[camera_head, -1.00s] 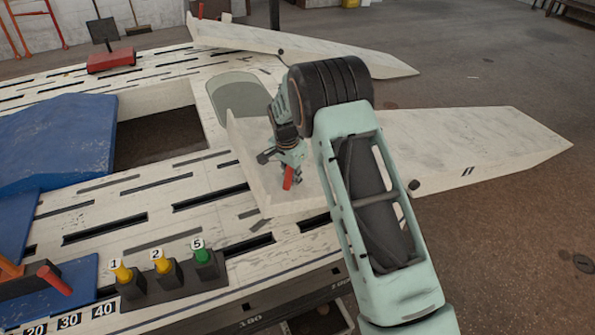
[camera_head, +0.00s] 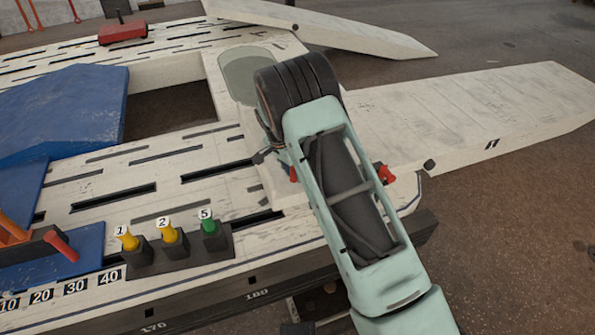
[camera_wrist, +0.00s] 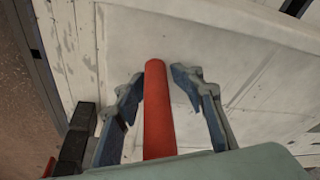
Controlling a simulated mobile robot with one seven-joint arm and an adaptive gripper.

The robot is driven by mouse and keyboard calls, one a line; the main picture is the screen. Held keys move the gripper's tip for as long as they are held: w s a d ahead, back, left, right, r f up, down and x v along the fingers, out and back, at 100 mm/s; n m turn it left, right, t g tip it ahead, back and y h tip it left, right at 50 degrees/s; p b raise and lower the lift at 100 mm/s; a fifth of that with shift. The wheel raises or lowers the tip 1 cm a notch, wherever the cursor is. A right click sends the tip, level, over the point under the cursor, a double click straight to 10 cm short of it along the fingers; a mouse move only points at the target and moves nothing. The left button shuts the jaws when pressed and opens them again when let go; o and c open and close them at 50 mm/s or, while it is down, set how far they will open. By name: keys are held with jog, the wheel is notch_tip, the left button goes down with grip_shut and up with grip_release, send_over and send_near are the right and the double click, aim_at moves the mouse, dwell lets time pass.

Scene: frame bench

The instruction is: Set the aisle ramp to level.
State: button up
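Two pale ramps extend from the bench: a near ramp (camera_head: 470,125), with a small dark mark near its edge, and a far ramp (camera_head: 340,30). I cannot tell by label which is the aisle ramp. In the wrist view a red handle (camera_wrist: 158,110) stands between the fingers of my gripper (camera_wrist: 165,95). The gripper is open, with gaps on both sides of the handle. In the head view my arm hides most of the gripper. One red piece (camera_head: 293,173) shows left of my arm and another (camera_head: 387,174) right of it, by the near ramp's inner end.
The slotted pale bench (camera_head: 120,180) carries a block with numbered yellow and green knobs (camera_head: 168,232) at the front. A blue wedge (camera_head: 60,110) and a red-handled lever (camera_head: 62,246) are at left. A red block (camera_head: 122,32) sits farther back. Floor is open at right.

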jog(key=shift+d+f, duration=0.15)
jog(key=shift+f, duration=0.05)
jog(key=shift+r, duration=0.5)
jog(key=v, duration=1.1)
jog(key=shift+s+r, duration=0.1)
jog(key=shift+r, duration=0.05)
jog(key=shift+c, duration=0.6)
